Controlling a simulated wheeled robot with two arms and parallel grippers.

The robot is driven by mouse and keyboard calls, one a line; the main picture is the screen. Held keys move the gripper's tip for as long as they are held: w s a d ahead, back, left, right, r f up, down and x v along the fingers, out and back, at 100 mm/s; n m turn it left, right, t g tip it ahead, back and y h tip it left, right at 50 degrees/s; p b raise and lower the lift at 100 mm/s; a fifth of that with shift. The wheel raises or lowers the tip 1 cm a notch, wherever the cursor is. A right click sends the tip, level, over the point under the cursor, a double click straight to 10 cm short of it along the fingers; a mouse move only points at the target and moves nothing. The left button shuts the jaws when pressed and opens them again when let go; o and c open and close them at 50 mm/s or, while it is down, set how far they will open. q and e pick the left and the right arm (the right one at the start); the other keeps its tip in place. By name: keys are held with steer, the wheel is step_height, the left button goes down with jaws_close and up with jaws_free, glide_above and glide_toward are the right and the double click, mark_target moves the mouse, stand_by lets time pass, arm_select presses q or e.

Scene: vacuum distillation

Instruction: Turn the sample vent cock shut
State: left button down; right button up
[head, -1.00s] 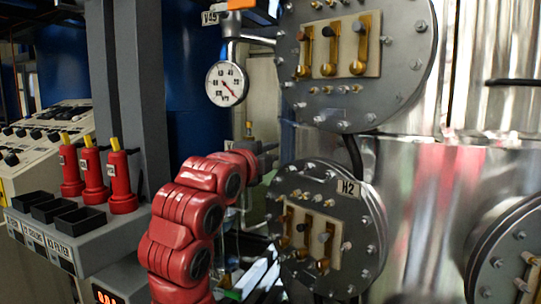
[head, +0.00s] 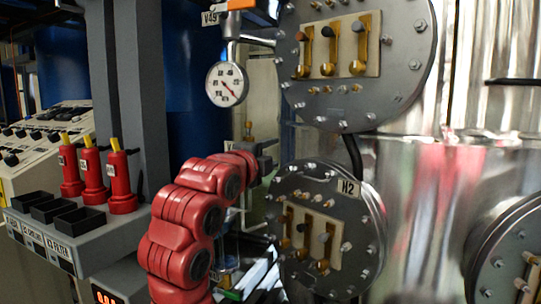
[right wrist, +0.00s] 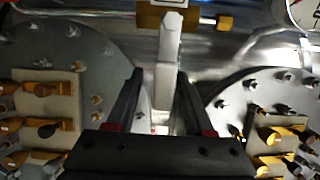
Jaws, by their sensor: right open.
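In the right wrist view a brass valve body (right wrist: 180,18) sits on a thin pipe, with a pale grey lever handle (right wrist: 167,75) standing out from it towards me. My right gripper (right wrist: 159,88) is open, with one dark finger on each side of the lever. I cannot tell whether either finger touches it. In the head view my right gripper (head: 268,155) is between the pressure gauge and the lower round plate. A brass fitting (head: 249,128) shows just above it; the lever cannot be made out there. My left gripper is not in view.
The pressure gauge (head: 227,84) hangs above my right gripper. The upper flange plate (head: 390,95) and lower plate marked H2 (head: 325,185) carry protruding bolts and brass handles close to it. Red bottles (head: 121,185) stand on the grey shelf at left.

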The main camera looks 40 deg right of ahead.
steer(key=shift+a, duration=0.1)
steer(key=p+v, duration=0.1)
steer(key=v, duration=1.6)
steer(key=shift+s+a+f, duration=0.1)
steer(key=shift+s+a, duration=0.05)
